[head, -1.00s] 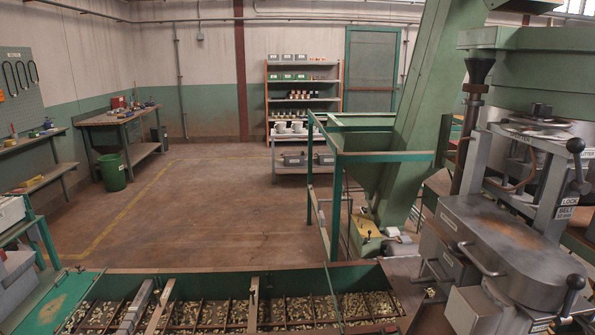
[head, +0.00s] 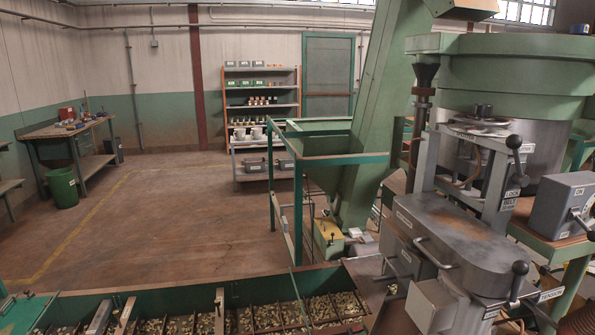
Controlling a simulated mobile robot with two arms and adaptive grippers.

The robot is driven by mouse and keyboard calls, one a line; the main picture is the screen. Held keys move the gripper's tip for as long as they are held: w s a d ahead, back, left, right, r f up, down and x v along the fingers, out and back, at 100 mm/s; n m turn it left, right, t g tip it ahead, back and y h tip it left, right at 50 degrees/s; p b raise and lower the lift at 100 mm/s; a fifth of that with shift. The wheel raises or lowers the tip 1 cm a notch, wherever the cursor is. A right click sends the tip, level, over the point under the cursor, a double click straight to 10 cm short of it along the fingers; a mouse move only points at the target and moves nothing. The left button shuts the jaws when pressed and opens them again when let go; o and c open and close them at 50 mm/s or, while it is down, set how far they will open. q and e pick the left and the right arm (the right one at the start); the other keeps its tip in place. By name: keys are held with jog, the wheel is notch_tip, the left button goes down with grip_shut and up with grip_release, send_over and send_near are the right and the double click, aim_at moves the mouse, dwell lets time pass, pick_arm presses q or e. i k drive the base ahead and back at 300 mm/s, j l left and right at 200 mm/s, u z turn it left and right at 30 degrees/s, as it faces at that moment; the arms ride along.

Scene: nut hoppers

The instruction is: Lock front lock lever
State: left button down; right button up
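The grey machine (head: 465,235) stands at the right of the head view. A lever with a black ball knob (head: 514,143) stands on its upper right, above a white label reading "LOCK" (head: 510,195). A second black-knobbed lever (head: 518,282) stands upright at the lower front right corner, near a small white label (head: 551,294) that I cannot read surely. I cannot tell from the picture which lever is the front lock lever, or whether either is locked. Neither of my grippers is in view.
A grey switch box marked "ON" (head: 563,205) stands right of the machine on a green-framed table. A long green hopper trough (head: 250,290) full of nuts crosses the front. Green railings (head: 297,205) stand left of the machine.

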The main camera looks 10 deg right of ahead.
aim_at(514, 141)
jog(key=l+z, duration=0.15)
jog(key=z, duration=1.2)
